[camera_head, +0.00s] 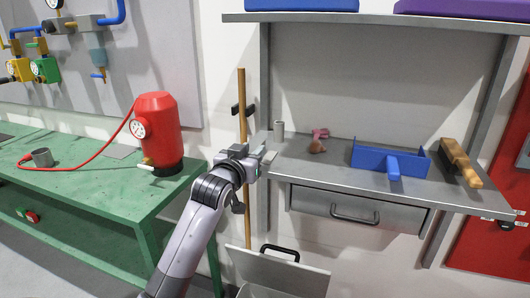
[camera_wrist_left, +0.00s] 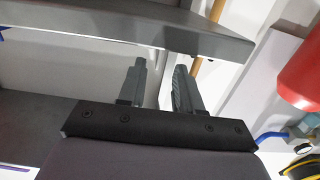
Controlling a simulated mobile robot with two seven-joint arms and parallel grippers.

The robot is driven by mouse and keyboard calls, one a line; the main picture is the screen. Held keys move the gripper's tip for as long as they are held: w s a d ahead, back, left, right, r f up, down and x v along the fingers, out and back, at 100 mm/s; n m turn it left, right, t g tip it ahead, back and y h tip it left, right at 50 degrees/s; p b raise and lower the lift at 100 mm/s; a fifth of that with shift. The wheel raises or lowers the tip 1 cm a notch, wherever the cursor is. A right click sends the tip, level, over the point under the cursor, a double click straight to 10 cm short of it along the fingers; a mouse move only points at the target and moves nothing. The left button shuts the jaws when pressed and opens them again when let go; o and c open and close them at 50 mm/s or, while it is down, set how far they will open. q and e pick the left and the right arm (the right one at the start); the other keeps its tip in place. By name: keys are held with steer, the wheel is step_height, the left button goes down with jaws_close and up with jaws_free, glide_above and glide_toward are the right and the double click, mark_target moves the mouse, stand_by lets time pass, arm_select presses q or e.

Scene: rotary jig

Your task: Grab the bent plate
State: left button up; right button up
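I cannot clearly make out a bent plate. My left gripper (camera_head: 266,157) is at the front left corner of the grey workbench (camera_head: 300,168). In the left wrist view its two fingers (camera_wrist_left: 162,88) stand apart with nothing between them, close to the bench edge (camera_wrist_left: 130,30). My right gripper is not in view.
A wooden pole (camera_head: 241,100) stands behind my left gripper. A red tank (camera_head: 160,130) stands on the green table (camera_head: 75,185).

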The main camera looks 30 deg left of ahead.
mark_target(270, 155)
arm_select(q)
steer(key=shift+d+p+x, duration=0.2)
steer(key=shift+p+x, duration=0.3)
steer(key=shift+x, duration=2.25)
steer(key=shift+f, duration=0.2)
jaws_close()
